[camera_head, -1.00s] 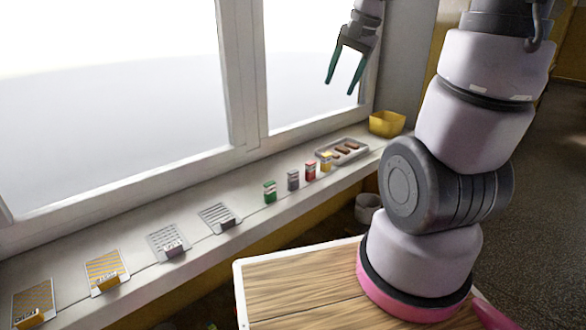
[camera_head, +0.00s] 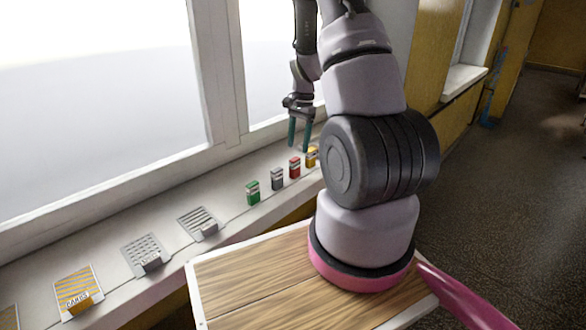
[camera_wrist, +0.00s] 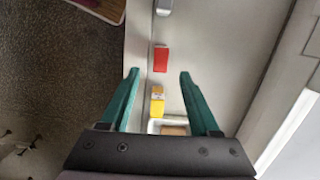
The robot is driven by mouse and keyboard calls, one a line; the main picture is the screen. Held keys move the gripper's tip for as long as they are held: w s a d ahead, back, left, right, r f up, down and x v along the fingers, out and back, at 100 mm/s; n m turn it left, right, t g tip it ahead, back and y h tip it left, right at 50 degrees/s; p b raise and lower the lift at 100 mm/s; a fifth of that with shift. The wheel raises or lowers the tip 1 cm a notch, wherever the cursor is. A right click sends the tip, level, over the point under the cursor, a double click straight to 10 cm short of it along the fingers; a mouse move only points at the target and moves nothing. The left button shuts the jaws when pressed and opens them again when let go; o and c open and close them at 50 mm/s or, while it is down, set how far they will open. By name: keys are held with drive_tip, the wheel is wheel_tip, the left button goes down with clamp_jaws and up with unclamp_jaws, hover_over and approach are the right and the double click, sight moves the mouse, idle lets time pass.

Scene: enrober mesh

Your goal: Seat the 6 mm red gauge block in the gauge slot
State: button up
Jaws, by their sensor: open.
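The red block (camera_head: 294,167) stands on the white window sill between a grey block (camera_head: 277,179) and a yellow block (camera_head: 311,156). My gripper (camera_head: 299,147) is open and empty, pointing down above the sill near the red and yellow blocks. In the wrist view the red block (camera_wrist: 161,59) shows just beyond the line between my fingertips (camera_wrist: 158,74), and the yellow block (camera_wrist: 157,102) lies between the fingers. Neither finger visibly touches a block. I cannot tell which sill fitting is the gauge slot; the plates' lettering is too small to read surely.
A green block (camera_head: 252,192) stands left of the grey one. Further left are a slatted grey plate (camera_head: 197,220), a perforated grey plate (camera_head: 142,249) and an orange-striped plate (camera_head: 78,284). The window frame (camera_head: 222,90) rises behind the sill. A tray (camera_wrist: 153,127) shows near the yellow block.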

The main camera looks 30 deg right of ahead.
sight(295, 158)
drive_tip(key=f, duration=0.2)
drive_tip(key=a+f, duration=0.1)
drive_tip(key=f, duration=0.3)
drive_tip(key=shift+s+a+f, duration=0.15)
drive_tip(key=shift+s+a, duration=0.05)
drive_tip(key=shift+s, duration=0.05)
clamp_jaws()
